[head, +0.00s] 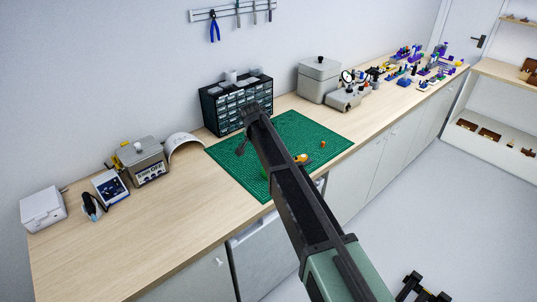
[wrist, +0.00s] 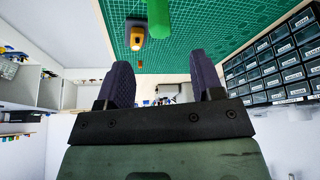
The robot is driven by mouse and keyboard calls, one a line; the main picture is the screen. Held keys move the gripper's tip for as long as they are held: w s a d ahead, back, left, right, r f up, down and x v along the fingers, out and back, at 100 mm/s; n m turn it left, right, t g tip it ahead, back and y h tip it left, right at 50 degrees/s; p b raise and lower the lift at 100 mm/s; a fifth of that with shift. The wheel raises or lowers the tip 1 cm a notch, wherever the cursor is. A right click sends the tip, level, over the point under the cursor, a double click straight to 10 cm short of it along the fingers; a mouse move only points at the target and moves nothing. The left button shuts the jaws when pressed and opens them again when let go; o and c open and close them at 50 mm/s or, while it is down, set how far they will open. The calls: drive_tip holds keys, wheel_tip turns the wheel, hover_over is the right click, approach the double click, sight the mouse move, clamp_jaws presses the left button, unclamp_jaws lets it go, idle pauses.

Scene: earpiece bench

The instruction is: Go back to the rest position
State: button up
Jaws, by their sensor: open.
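My gripper (wrist: 163,80) shows in the wrist view with its two dark purple fingers wide apart and nothing between them. In the head view my arm reaches over the green mat (head: 315,128), and the fingers cannot be made out clearly there. The mat (wrist: 195,50) fills the top of the wrist view. An orange-yellow object (head: 301,158) lies on the mat, right of my arm; it also shows in the wrist view (wrist: 138,35). A green object (wrist: 158,15) stands near it in the wrist view, clear of the fingers.
A dark drawer cabinet (head: 225,106) stands behind the mat. A small orange piece (head: 323,143) lies on the mat. A grey box (head: 319,78) and a gauge device (head: 349,95) stand to the right. A labelled machine (head: 145,160) stands left. The bench's front left is clear.

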drive_tip(key=shift+f, duration=0.15)
drive_tip(key=s+d+f+n+g+b, duration=0.1)
drive_tip(key=s+d, duration=0.7)
drive_tip(key=s, duration=0.4)
drive_tip(key=s+d+f+n+g+y+b, duration=0.1)
drive_tip(key=s+d+f+n, duration=0.1)
drive_tip(key=s+d, duration=0.7)
drive_tip(key=s+d+f+n+g+y+b, duration=0.1)
drive_tip(key=s+d+f+n+g+b, duration=0.1)
drive_tip(key=s+d, duration=0.7)
drive_tip(key=s, duration=0.6)
drive_tip(key=shift+f, duration=0.15)
